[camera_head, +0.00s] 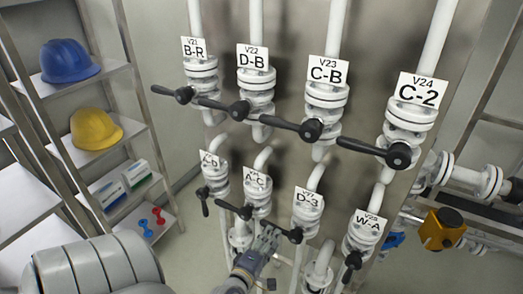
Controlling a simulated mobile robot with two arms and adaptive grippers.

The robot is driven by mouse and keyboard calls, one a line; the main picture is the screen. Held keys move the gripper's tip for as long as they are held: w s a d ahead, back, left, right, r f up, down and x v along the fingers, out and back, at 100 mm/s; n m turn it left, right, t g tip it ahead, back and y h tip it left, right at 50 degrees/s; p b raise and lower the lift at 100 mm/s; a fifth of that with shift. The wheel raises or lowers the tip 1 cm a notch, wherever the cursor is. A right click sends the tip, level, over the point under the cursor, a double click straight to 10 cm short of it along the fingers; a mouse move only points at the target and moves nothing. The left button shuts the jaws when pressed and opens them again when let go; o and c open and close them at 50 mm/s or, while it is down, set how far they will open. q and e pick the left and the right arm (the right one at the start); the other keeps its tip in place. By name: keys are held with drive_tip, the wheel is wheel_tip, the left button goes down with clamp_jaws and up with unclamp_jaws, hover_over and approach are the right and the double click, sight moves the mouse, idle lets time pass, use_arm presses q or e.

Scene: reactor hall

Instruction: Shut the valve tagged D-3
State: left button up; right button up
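The valve tagged D-3 (307,222) is in the lower row of white valves, third from the left. Its white tag (308,203) reads D-3, with the small line above partly unreadable. Its black lever (295,235) has a round hub at the valve front and reaches left, roughly across the vertical pipe. My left gripper (268,238) is just below and left of this lever, close to its left end. I cannot tell whether they touch or whether the fingers are open or shut. My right gripper is not in view.
The A-C valve (256,196) stands close on the left, and the W-A valve (361,240) on the right with its lever down. An upper row includes the C-B valve (326,96). A shelf rack (145,195) stands left. An orange-yellow fitting (437,232) is at right.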

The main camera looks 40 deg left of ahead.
use_arm(q)
drive_tip(key=v, duration=0.6)
idle(0.5)
